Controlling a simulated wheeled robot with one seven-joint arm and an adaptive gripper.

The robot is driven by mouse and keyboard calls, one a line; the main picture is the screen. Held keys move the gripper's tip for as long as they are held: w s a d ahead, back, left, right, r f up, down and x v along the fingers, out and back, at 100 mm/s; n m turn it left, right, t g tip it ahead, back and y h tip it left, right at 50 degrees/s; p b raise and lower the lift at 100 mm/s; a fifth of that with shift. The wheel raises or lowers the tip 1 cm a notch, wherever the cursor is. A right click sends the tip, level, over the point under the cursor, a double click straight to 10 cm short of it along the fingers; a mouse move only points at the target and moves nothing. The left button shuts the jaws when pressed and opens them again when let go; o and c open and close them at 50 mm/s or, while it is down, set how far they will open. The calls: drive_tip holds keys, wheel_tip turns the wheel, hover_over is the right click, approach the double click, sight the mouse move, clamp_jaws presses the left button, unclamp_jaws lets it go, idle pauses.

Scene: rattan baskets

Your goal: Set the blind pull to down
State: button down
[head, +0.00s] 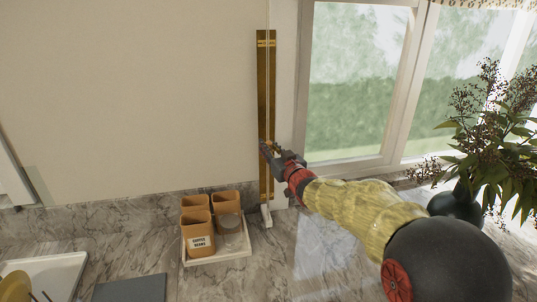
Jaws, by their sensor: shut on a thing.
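The blind pull (268,82) is a thin pale cord hanging in front of a narrow brown-gold vertical strip (262,110) on the wall, left of the window. Its lower end, a pale tassel-like piece (266,216), hangs near the counter. My gripper (265,149) is at the cord, partway down the strip, shut on it. My arm reaches in from the lower right. The fingertips are small in view and partly cover the cord.
A tray (218,260) with orange canisters (199,240) stands on the marble counter, left of the cord's end. A dark vase with a leafy plant (455,204) stands at right. The window (360,90) is behind my arm. A dark board (130,288) lies at front left.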

wheel_tip(320, 180, up, 33)
drive_tip(key=p, duration=2)
drive_tip(key=shift+r+p, duration=0.2)
drive_tip(key=shift+p, duration=0.15)
drive_tip(key=shift+r, duration=0.1)
drive_tip(key=c, duration=2)
unclamp_jaws()
drive_tip(key=shift+c, duration=0.2)
drive_tip(key=o, duration=0.4)
drive_tip(key=shift+f, duration=0.25)
drive_tip(key=v, duration=1.2)
